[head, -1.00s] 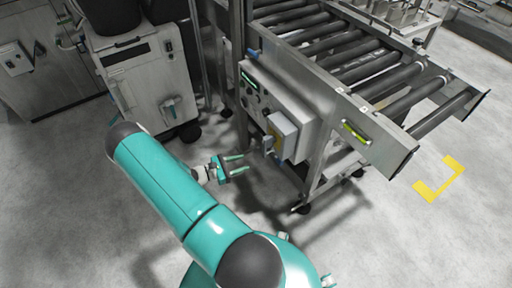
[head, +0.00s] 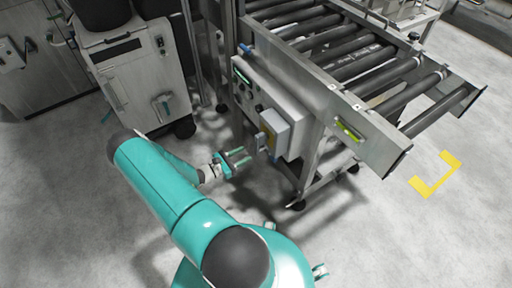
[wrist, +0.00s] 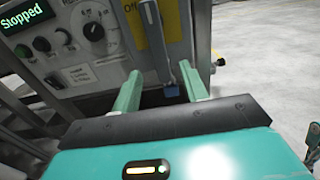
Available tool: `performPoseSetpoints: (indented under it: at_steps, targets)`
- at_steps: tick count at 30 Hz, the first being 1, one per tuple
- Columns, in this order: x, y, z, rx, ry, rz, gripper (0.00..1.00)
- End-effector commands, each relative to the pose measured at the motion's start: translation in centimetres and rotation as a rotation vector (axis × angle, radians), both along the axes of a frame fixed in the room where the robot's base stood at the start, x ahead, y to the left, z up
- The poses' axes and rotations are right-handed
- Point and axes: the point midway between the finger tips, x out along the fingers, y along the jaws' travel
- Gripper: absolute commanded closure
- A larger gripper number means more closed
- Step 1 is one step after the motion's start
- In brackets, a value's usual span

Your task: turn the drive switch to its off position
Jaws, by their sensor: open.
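A grey switch box (head: 278,128) is mounted on the side of the roller conveyor. In the wrist view it has a yellow plate (wrist: 169,28), partly cropped, with "Off" lettering at its left. A grey lever (wrist: 155,40), which looks like the drive switch handle, hangs down across the plate. A grey-blue grip (wrist: 185,80) shows at its lower end. My gripper (head: 246,156) is open and empty, to the lower left of the box. In the wrist view, my gripper (wrist: 160,84) has the lever's lower end beyond its fingers, close to the right finger. I cannot tell if they touch.
A control panel (wrist: 75,40) with a green "Stopped" display (wrist: 22,17), a green button and dark knobs is left of the box. The roller conveyor (head: 350,60) stands behind. A grey cabinet (head: 140,75) is at the left. Floor at the right is clear.

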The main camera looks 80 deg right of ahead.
Motion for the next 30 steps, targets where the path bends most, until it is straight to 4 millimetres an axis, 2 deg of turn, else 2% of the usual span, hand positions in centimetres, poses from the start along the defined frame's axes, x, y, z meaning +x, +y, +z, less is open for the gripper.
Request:
performPoseSetpoints:
  at_steps: [6,12,23,26,30]
  targets:
    - [-3.0,-3.3,0.0,0.000,0.001,-0.003,0.56]
    - [-4.6,-5.5,0.0,0.000,0.000,0.001,0.56]
    - [-5.0,-6.1,0.0,0.000,0.000,0.004,0.56]
    - [-5.0,-6.0,0.0,0.000,0.000,0.004,0.72]
    - [-5.0,-6.0,0.0,0.000,0.000,0.004,1.00]
